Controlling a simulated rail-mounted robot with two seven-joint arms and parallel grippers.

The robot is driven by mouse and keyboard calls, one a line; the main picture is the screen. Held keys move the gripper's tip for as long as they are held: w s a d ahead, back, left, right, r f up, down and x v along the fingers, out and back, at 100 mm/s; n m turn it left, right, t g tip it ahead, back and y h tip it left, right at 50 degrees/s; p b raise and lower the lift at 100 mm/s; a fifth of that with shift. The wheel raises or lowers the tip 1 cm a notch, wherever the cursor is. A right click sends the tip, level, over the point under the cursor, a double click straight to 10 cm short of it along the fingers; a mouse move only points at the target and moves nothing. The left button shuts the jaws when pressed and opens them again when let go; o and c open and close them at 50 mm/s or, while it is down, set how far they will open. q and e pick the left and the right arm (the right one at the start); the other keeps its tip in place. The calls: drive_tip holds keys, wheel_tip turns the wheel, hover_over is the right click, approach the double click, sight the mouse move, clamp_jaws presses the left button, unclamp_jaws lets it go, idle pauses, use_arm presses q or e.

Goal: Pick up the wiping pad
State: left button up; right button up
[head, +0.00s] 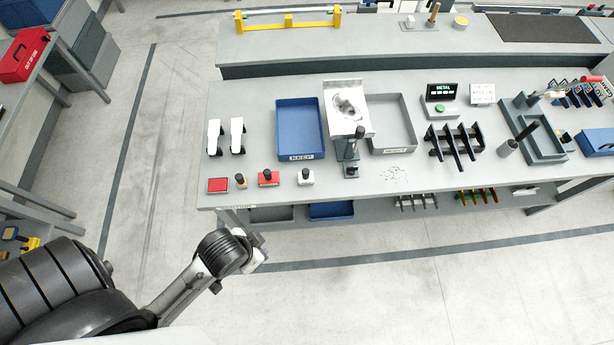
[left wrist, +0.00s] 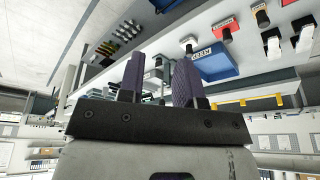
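I cannot make out for certain which item is the wiping pad. A white block with a wooden handle (head: 418,22) and a round yellow item (head: 460,22) lie on the back bench. A small red square pad (head: 218,185) lies at the near left of the front bench, beside stamp-like blocks (head: 268,178). My left gripper (head: 258,250) is in front of and below the bench's near edge, apart from everything. In the left wrist view its two purple fingers (left wrist: 158,68) stand apart, with nothing held between them. My right gripper is not in view.
On the front bench (head: 260,195) stand a blue KEEP tray (head: 297,128), a grey tray (head: 412,125), a metal press-like device (head: 347,110), and a black rack (head: 455,143). Small specks (head: 393,175) lie near its front edge. A lower shelf holds bins. The floor (head: 350,285) in front is clear.

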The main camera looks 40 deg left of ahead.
use_arm(q)
drive_tip(key=shift+o, duration=0.3)
drive_tip(key=o, duration=0.5)
